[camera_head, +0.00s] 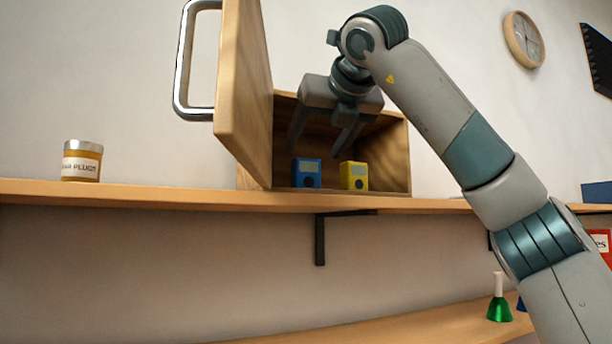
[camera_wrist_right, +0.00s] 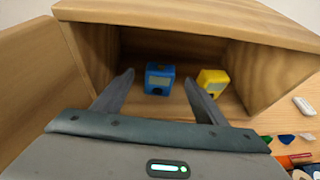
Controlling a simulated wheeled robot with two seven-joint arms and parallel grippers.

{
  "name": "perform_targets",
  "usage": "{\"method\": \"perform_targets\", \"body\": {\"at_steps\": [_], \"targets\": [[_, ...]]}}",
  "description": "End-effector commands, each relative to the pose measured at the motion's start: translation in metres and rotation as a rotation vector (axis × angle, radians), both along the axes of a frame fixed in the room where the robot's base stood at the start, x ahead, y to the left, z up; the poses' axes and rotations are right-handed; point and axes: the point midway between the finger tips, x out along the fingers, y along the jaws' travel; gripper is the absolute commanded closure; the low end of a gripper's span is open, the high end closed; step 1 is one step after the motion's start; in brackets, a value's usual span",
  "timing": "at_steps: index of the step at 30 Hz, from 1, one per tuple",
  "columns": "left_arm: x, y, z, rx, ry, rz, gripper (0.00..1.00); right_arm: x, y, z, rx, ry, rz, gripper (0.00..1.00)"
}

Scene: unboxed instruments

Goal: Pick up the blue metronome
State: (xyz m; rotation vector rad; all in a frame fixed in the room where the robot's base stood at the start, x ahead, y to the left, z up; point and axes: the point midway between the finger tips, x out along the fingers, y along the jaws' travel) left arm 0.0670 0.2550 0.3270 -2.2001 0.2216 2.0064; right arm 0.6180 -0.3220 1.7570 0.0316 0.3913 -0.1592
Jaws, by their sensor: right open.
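The blue metronome (camera_head: 307,173) stands upright inside an open wooden cabinet (camera_head: 342,193) on the shelf. It also shows in the right wrist view (camera_wrist_right: 158,78), between and beyond the fingertips. My right gripper (camera_head: 320,150) is open and empty at the cabinet's opening, in front of and above the blue metronome, apart from it. In the right wrist view my right gripper (camera_wrist_right: 158,80) has one finger on each side of the blue metronome's line. A yellow metronome (camera_head: 354,175) stands just right of the blue one. My left gripper is not in view.
The cabinet's door (camera_head: 243,85) with a metal handle (camera_head: 186,60) stands open at the left. A jar (camera_head: 82,161) stands further left on the shelf (camera_head: 160,194). A green bell (camera_head: 499,305) is on the lower shelf. Small items lie right of the cabinet in the wrist view.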

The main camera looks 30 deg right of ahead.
Motion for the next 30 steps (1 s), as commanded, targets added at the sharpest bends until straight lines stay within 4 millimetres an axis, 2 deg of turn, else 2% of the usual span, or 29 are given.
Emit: {"method": "perform_targets", "body": {"at_steps": [9, 15, 30], "targets": [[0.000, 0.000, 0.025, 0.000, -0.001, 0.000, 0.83, 0.027, -0.006, -0.012, -0.001, 0.004, -0.001, 0.34], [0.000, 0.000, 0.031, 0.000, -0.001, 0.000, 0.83, 0.043, -0.008, -0.021, 0.000, 0.002, -0.001, 0.34], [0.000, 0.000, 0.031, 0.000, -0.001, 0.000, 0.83, 0.045, -0.008, -0.023, 0.000, 0.001, 0.000, 0.34]]}}
